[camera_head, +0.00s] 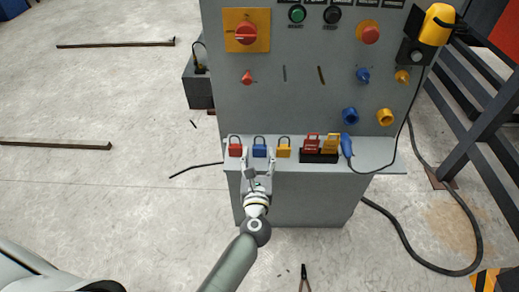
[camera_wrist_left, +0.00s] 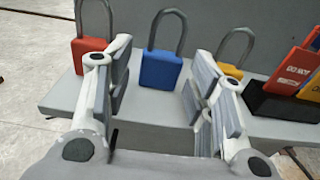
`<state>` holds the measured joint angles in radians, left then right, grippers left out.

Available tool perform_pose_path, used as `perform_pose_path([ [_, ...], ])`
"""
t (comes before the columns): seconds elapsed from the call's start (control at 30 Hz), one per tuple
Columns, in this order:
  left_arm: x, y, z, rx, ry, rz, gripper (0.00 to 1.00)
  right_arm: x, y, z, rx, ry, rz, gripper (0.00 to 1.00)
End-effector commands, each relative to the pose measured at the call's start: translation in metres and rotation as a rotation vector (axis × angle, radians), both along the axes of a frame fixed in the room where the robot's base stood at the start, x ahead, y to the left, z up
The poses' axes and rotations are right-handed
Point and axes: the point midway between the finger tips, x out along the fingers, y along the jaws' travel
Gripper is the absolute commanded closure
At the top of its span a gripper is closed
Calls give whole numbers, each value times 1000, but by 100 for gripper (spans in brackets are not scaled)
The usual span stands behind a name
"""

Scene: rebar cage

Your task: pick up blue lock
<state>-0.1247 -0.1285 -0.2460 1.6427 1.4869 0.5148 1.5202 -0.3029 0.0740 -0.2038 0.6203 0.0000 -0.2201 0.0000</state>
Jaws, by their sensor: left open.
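The blue lock (camera_head: 259,150) stands upright on the grey shelf of the panel, between a red lock (camera_head: 235,148) and a yellow lock (camera_head: 283,149). My left gripper (camera_head: 258,162) is at the shelf's front, in line with the blue lock. In the left wrist view the blue lock (camera_wrist_left: 161,68) is seen between the two open fingers (camera_wrist_left: 160,95), a little beyond them. Its grey shackle points up. Nothing is held. The red lock (camera_wrist_left: 93,42) is behind the left finger and the yellow lock (camera_wrist_left: 231,70) is partly hidden behind the right finger. My right gripper is not seen.
A black holder (camera_head: 319,157) with red and yellow tags stands right of the locks, with a blue-handled item (camera_head: 346,145) and cable beside it. The grey panel (camera_head: 300,100) with knobs and buttons rises behind the shelf (camera_head: 385,155).

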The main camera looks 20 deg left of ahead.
Motion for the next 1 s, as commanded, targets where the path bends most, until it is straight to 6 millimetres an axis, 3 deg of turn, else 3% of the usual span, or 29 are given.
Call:
perform_pose_path([
  [0.3,40,9,-3,2,-1,0,50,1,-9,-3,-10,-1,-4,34],
  [0.63,46,11,-3,2,0,0,50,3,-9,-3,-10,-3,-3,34],
  [0.93,46,10,-3,2,0,0,87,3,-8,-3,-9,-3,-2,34],
  [1.0,46,10,-3,2,-2,0,87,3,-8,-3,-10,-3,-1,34],
])
